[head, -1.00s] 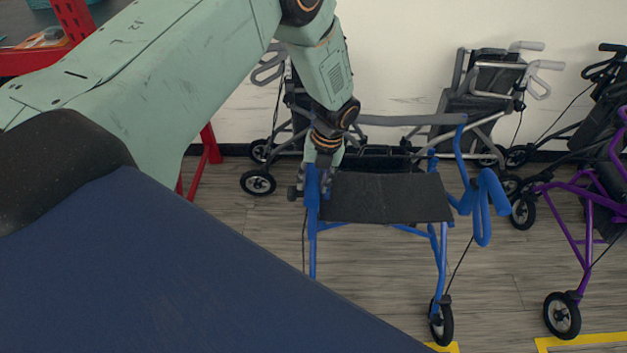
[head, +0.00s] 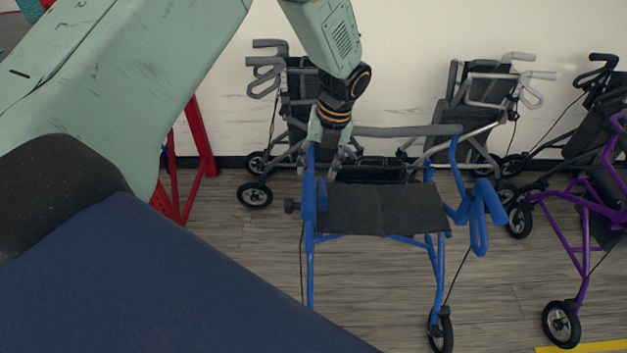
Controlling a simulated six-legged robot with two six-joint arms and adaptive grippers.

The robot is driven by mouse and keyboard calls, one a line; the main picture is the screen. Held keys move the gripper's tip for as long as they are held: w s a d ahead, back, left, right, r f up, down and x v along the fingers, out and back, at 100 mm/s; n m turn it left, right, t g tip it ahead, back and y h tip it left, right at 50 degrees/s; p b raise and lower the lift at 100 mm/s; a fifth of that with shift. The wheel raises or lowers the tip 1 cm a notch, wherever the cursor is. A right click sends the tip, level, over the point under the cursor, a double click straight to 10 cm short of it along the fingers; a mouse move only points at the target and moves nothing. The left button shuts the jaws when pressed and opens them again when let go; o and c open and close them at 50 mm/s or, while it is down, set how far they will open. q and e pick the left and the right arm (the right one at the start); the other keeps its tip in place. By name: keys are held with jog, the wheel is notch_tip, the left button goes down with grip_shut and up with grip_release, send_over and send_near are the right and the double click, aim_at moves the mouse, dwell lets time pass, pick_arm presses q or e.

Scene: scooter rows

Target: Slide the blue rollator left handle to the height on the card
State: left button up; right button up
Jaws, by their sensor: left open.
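The blue rollator (head: 309,230) stands upright in the middle of the head view, with a black seat (head: 385,209) and a grey backrest bar. I cannot make out the left handle's grip near my gripper. My left gripper (head: 333,172) is open and points down just above and beside the top of the left upright. I cannot tell if it touches. My right gripper is not in view. I see no card.
Grey rollators (head: 290,110) and (head: 470,105) stand behind by the white wall. A purple rollator (head: 570,225) stands at the right. A red metal frame (head: 198,150) is at the left. Bare floor shows between the blue and purple rollators.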

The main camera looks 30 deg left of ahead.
pick_arm(q)
jog(key=shift+w+d+r, duration=0.15)
jog(key=shift+r, duration=1.05)
jog(key=s+d+f+n+h+b, duration=0.1)
jog(key=s+d+f+n+b, duration=0.15)
jog(key=s+f+n, duration=0.55)
jog(key=s+d+f+n+h+b, duration=0.1)
jog(key=s+d+f+n+b, duration=0.15)
jog(key=s+f+n, duration=0.65)
jog(key=s+f+n+b, duration=0.1)
jog(key=s+f+n, duration=0.2)
jog(key=s+n, duration=0.3)
jog(key=s+f+n+t+b, duration=0.1)
jog(key=s+f+n, duration=0.3)
jog(key=s+n, duration=0.3)
jog(key=s+d, duration=0.1)
jog(key=s, duration=0.2)
jog(key=shift+b, duration=0.4)
jog(key=shift+s+a, duration=0.15)
jog(key=shift+s, duration=0.05)
